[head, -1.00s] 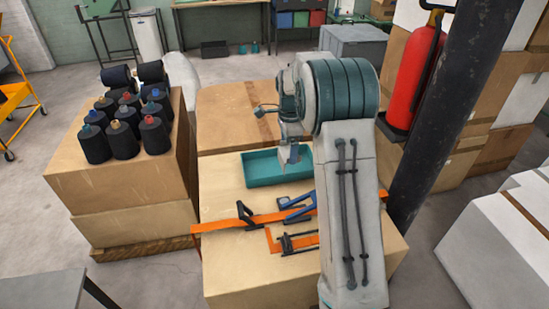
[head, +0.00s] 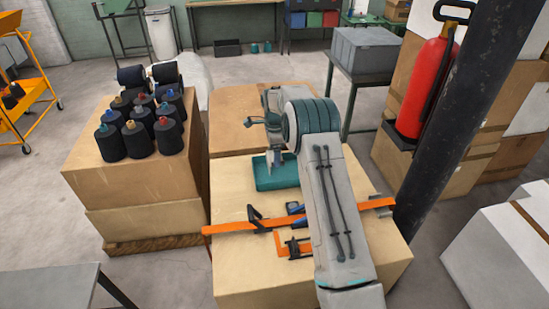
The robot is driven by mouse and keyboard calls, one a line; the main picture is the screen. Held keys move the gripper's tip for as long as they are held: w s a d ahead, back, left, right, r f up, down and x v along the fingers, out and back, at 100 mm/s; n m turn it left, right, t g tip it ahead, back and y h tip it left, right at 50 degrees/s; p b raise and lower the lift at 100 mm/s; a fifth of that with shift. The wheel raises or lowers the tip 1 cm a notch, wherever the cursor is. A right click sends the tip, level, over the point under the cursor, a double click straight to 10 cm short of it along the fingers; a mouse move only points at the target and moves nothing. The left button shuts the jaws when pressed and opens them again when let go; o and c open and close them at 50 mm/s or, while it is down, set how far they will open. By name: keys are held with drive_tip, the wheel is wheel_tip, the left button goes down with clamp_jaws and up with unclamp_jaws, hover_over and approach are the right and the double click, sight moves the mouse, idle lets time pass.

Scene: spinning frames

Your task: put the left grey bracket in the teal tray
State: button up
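The teal tray (head: 283,180) sits at the back of the near cardboard box; my arm hides its right part. A small grey piece (head: 378,201), perhaps a bracket, lies by the right end of an orange bar (head: 226,229). I cannot make out a left grey bracket for sure; my arm covers part of the box top.
A black clamp (head: 257,219) sits on the orange bar. A blue-handled tool (head: 294,209) and an orange and black piece (head: 297,247) lie near my arm. Dark thread cones (head: 138,139) stand on boxes at left. A dark post (head: 440,130) rises at right.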

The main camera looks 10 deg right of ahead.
drive_tip(key=shift+f+p, duration=0.6)
drive_tip(key=shift+f, duration=1.25)
drive_tip(key=shift+f, duration=0.15)
drive_tip(key=o, duration=0.9)
